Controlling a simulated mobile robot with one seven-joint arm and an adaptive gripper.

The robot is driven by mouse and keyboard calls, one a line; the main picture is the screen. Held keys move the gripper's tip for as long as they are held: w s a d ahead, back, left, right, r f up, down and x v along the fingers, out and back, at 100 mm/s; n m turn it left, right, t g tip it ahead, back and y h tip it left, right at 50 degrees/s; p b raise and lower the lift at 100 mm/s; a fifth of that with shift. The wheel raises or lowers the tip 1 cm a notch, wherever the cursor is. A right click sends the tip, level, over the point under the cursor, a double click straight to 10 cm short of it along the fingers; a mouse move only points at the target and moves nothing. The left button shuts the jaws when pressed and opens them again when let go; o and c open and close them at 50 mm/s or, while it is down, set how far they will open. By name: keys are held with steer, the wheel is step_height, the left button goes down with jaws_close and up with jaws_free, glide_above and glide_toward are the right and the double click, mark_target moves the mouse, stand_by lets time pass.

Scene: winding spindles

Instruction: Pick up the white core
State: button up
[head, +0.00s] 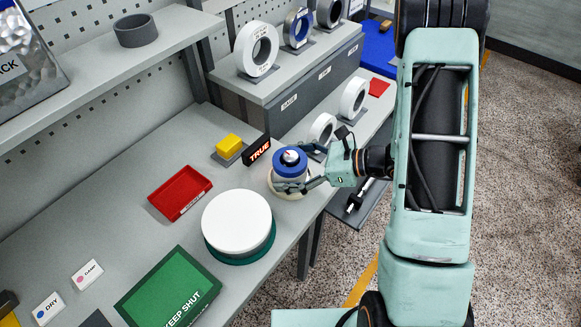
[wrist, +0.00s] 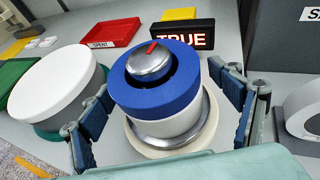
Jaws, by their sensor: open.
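Several white rings could be the white core; I cannot tell which is meant. A large one (head: 257,50) stands on the back riser. Smaller ones stand lower, near the bench's right edge (head: 353,97) and behind my gripper (head: 322,129). My gripper (head: 290,168) is open, its fingers on either side of a spindle carrying a blue ring (head: 289,161). In the wrist view, the blue ring (wrist: 157,107) surrounds a silver knob (wrist: 149,62) with a red mark. Finger contact is unclear.
A wide white disc on a green base (head: 237,221) stands close left of the spindle. A TRUE display (head: 257,150) is just behind. A red tray (head: 180,192), a yellow block (head: 228,143) and a green KEEP SHUT box (head: 168,289) lie on the bench (head: 105,215).

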steer(key=c, duration=1.4)
steer(key=shift+r, duration=0.2)
